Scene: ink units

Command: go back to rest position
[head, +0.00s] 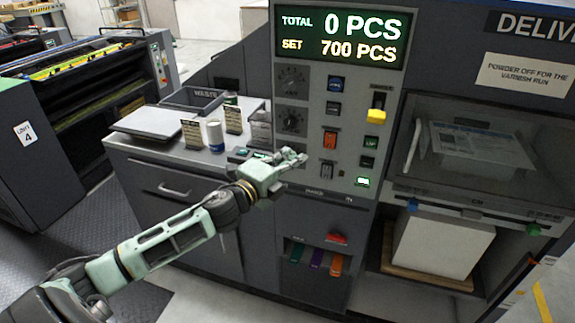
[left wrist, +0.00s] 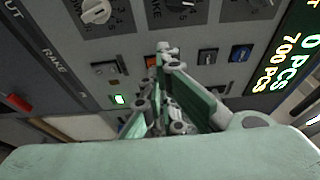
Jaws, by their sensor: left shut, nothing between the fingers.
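My left gripper (head: 292,157) is in front of the lower left part of the press control panel (head: 309,117). It is shut and empty. In the left wrist view the gripper (left wrist: 168,56) points at the panel, with its fingers together over part of the switches. I cannot tell from these frames whether it touches the panel. Around it are black knobs, a blue switch (head: 336,84), an orange switch (head: 330,138) and a lit green button (head: 362,182). A yellow-handled lever (head: 376,115) is at the panel's right. My right gripper is not in view.
A display (head: 340,37) reads 0 PCS, set 700. The delivery unit with a paper stack (head: 440,243) is at right. Floor is open at lower left.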

